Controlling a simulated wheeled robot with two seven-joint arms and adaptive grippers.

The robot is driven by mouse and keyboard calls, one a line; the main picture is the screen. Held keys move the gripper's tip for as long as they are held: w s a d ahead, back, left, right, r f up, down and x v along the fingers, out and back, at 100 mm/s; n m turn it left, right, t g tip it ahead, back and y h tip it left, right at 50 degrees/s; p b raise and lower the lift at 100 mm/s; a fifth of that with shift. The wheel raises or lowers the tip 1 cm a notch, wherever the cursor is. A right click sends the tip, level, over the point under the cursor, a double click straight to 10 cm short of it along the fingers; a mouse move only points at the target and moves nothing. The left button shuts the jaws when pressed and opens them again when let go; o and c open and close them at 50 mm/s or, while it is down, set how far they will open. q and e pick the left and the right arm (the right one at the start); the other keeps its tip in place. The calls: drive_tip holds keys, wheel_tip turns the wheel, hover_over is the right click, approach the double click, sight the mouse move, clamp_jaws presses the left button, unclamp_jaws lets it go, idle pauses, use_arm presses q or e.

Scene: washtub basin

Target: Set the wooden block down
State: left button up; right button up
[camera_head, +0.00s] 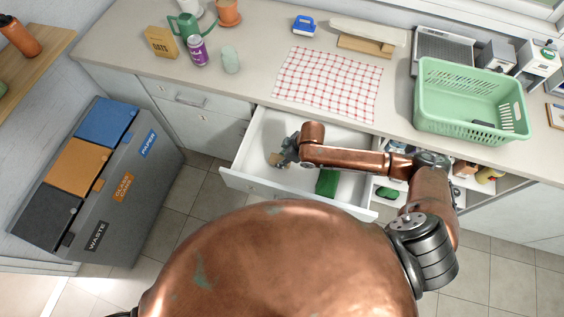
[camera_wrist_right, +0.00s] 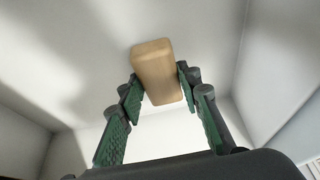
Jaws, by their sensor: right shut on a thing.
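The wooden block (camera_wrist_right: 158,68) is a tan, oblong piece in the right wrist view, between the green-padded fingers of my right gripper (camera_wrist_right: 160,95). The gripper is shut on it. In the head view, my right gripper (camera_head: 282,160) reaches into the open white drawer (camera_head: 258,135), at its left part. A small tan bit of the block (camera_head: 274,159) shows beside the fingers there. White drawer walls surround the block in the wrist view. I cannot tell whether the block touches the drawer floor. My left gripper is not in view.
A green object (camera_head: 327,182) lies in the drawer to the right of my gripper. The counter above holds a checked cloth (camera_head: 330,84), a green basket (camera_head: 470,105), a purple can (camera_head: 198,51) and an oats box (camera_head: 161,42). Waste bins (camera_head: 95,175) stand at left.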

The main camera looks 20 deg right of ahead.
drive_tip(key=shift+f, duration=1.4)
drive_tip(key=shift+f, duration=0.1)
drive_tip(key=o, duration=1.1)
drive_tip(key=shift+o, duration=0.2)
drive_tip(key=p+v, duration=0.1)
drive_tip(key=v, duration=1.1)
drive_tip(key=shift+p, duration=0.3)
